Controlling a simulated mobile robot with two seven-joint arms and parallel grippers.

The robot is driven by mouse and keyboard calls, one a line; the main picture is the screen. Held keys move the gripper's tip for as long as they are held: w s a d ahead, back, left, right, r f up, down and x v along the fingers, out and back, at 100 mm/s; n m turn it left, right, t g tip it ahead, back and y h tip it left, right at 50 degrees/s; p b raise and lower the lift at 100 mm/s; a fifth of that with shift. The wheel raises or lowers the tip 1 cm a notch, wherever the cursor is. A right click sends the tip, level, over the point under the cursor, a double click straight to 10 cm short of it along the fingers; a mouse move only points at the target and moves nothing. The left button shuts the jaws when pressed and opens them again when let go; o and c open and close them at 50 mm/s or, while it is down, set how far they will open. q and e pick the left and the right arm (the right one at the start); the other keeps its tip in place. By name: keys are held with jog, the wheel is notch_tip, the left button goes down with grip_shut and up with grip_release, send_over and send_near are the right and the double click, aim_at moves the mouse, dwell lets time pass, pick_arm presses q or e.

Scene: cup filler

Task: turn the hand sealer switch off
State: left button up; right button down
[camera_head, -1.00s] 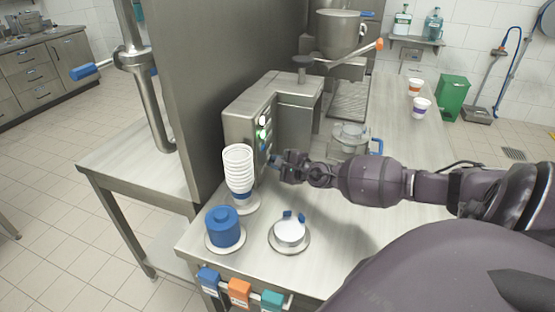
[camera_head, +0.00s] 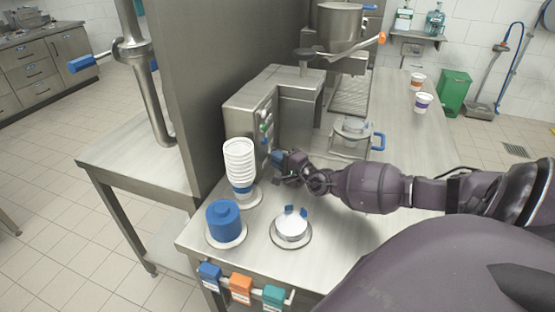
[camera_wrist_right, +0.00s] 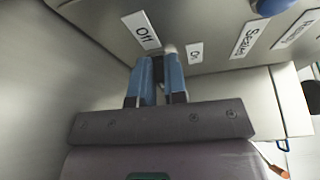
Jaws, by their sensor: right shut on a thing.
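The hand sealer (camera_head: 245,112) is a grey metal box on the steel table, with a row of controls on its narrow front face. My right gripper (camera_head: 273,157) is at the lower part of this face. In the right wrist view its blue fingertips (camera_wrist_right: 162,62) are shut on the sealer switch (camera_wrist_right: 167,49), between the "Off" label (camera_wrist_right: 141,30) and the "On" label (camera_wrist_right: 195,53). The fingers hide most of the switch, so I cannot tell its setting. My left gripper is not in view.
A stack of white cups (camera_head: 239,160) stands close in front of the sealer. A blue container (camera_head: 223,218) and a white-lidded round part (camera_head: 291,228) stand on round plates nearer the table edge. A steel divider (camera_head: 197,80) rises to the left. Two cups stand far right.

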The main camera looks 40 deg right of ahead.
jog(key=c, duration=1.2)
grip_release()
jog(key=shift+o, duration=0.2)
jog(key=s, duration=0.7)
jog(key=s+d, duration=0.1)
jog(key=s, duration=0.2)
jog(key=shift+s+r+p, duration=0.25)
jog(key=shift+s+p, duration=0.1)
jog(key=shift+s, duration=0.05)
